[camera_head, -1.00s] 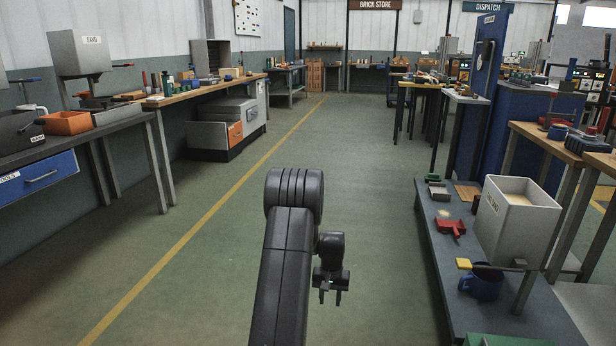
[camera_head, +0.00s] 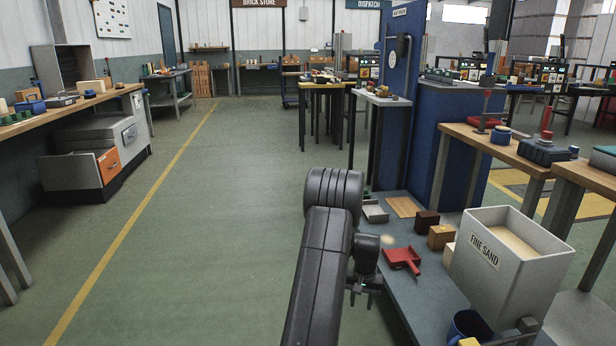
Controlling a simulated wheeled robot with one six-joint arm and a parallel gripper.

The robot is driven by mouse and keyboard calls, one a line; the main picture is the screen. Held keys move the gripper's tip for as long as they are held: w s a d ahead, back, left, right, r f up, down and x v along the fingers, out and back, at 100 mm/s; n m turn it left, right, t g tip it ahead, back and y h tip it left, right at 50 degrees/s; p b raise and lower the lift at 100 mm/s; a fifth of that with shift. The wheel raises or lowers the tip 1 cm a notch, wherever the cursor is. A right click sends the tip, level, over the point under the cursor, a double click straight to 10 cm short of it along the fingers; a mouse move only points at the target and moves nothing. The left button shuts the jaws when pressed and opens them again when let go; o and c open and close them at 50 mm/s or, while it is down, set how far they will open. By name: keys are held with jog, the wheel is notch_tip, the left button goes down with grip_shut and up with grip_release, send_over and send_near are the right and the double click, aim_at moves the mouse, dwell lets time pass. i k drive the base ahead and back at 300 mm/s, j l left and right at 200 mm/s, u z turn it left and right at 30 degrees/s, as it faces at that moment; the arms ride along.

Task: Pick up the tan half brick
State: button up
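On the low grey bench (camera_head: 400,285) at the right, several small blocks stand in front of the fine sand bin. One is a tan-brown block (camera_head: 440,237), beside a dark brown block (camera_head: 426,221). A paler cream block (camera_head: 448,255) is partly hidden by the bin. The tan-brown one looks closest to the tan half brick, but I cannot be sure which it is. My gripper (camera_head: 361,301) points down at the bench's left edge, left of and apart from the blocks. Its fingers look apart, with nothing seen between them.
The fine sand bin (camera_head: 485,265) stands right of the blocks. A red dustpan (camera_head: 403,259) lies nearer my gripper. A grey tray (camera_head: 375,213) and a flat tan board (camera_head: 404,207) lie at the bench's far end. A blue mug (camera_head: 468,328) is at the front. The floor at left is clear.

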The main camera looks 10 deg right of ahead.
aim_at(438, 236)
jog(key=i, duration=1.7)
jog(key=i+z, duration=0.25)
jog(key=i, duration=0.2)
jog(key=i+j+z, duration=0.1)
jog(key=i+z, duration=0.2)
jog(key=i, duration=0.15)
jog(key=i+j+z, duration=0.25)
jog(key=i, duration=0.2)
jog(key=i+l+z, duration=0.15)
jog(key=z, duration=0.3)
jog(key=i+z, duration=0.6)
jog(key=z, duration=0.3)
